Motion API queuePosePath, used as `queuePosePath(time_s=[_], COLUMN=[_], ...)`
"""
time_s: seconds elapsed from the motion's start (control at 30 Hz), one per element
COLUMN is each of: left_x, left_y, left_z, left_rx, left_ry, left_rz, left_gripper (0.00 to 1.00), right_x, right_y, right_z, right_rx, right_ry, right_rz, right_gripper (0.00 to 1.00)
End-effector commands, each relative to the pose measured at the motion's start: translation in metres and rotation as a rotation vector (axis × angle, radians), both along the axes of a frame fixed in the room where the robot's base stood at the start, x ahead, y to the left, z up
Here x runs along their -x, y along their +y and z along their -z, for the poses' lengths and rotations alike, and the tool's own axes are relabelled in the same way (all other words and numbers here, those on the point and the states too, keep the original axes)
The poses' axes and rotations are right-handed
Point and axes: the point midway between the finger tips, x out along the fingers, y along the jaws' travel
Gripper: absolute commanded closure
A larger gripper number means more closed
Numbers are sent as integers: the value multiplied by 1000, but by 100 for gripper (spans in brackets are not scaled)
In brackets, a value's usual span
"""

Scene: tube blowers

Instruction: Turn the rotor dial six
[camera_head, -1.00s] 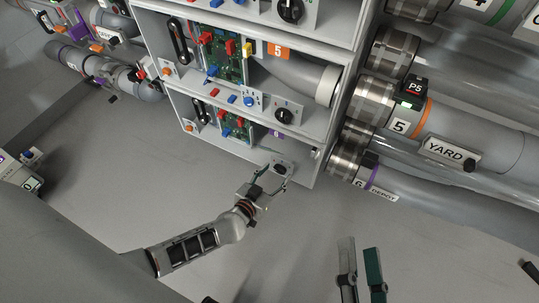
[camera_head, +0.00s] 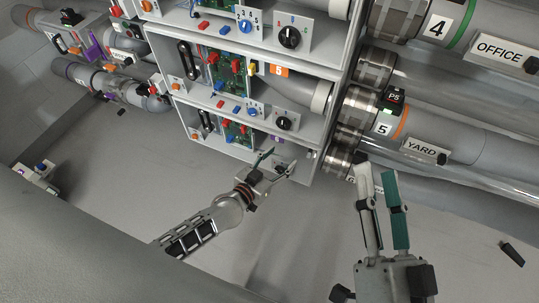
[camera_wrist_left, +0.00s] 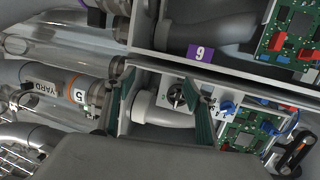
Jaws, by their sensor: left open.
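The lowest bay of the grey rack carries a purple label (camera_head: 276,139) and a circuit board (camera_head: 238,133). In the left wrist view the label (camera_wrist_left: 203,52) reads 6, upside down. My left gripper (camera_head: 277,163) is open and empty at the rack's bottom right corner, over the lowest panel, whose dial is largely hidden. A black dial (camera_head: 284,123) on a white panel sits on the shelf above. In the left wrist view a black dial (camera_wrist_left: 176,96) shows between the open fingers; contact is not visible. My right gripper (camera_head: 376,168) is open and empty, right of the rack.
Clear pipes run right of the rack, with plates OFFICE (camera_head: 502,50) and YARD (camera_head: 425,150). Bay 5 has an orange label (camera_head: 279,71) and a grey tube (camera_head: 300,90). More pipes (camera_head: 110,82) stand at left. The grey floor (camera_head: 130,170) at lower left is open.

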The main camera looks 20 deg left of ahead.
Motion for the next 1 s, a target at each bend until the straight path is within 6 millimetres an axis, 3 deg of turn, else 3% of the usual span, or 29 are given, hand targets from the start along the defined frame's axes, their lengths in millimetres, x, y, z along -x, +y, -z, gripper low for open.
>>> queuePosePath(time_s=[0.03, 0.23, 0.87, 0.93, 1.0], left_x=[2, 13, 16, 13, 6], left_y=[-1, -5, -5, -5, -5], left_z=[-10, -16, -16, -22, -41], left_rx=[1, 0, -2, -2, -2], left_ry=[-6, 1, 5, -2, -25], left_rz=[4, 20, 24, 24, 23], left_gripper=[46, 46, 46, 46, 46], right_x=[0, 0, 0, 1, 1], right_y=[0, 0, 0, 0, 0], right_z=[-10, -22, -23, -28, -42], right_rx=[0, 0, 0, 0, 1], right_ry=[-17, -35, -36, -44, -66], right_rz=[-1, 0, -1, 0, 0], right_gripper=[60, 60, 60, 60, 60])
